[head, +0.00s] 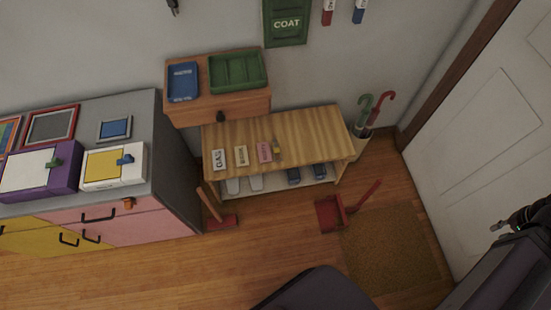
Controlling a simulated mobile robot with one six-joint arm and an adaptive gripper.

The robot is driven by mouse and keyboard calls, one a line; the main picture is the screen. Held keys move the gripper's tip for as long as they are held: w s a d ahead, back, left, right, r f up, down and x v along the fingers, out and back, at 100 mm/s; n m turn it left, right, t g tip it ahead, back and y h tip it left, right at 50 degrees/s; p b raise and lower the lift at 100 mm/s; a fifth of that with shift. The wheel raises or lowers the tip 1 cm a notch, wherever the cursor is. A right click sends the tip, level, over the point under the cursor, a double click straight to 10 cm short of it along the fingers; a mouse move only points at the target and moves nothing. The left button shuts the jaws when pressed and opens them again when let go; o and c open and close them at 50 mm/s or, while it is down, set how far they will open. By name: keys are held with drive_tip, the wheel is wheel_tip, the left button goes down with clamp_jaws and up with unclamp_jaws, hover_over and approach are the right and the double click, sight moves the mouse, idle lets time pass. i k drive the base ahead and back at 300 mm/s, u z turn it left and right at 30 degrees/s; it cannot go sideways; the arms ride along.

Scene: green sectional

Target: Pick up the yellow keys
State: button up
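A small yellow thing (277,148), which looks like the yellow keys, lies on the wooden bench (312,125) beside the pink card (264,152). It is too small to make out in detail. My gripper (497,227) seems to be the dark jointed part at the right edge, in front of the white door and far from the bench. It is partly cut off, and I cannot see whether its fingers are open or shut.
A grey-topped cabinet (178,165) with boxes stands left. A wooden shelf box (185,113) with blue and green trays sits behind the bench. An umbrella stand (360,140), red dustpan (328,213) and brown mat (395,250) are right.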

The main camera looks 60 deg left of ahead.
sight(276, 146)
drive_tip(key=k, duration=1.7)
drive_tip(key=u, duration=2.1)
drive_tip(key=i, duration=0.85)
drive_tip(key=z, duration=0.1)
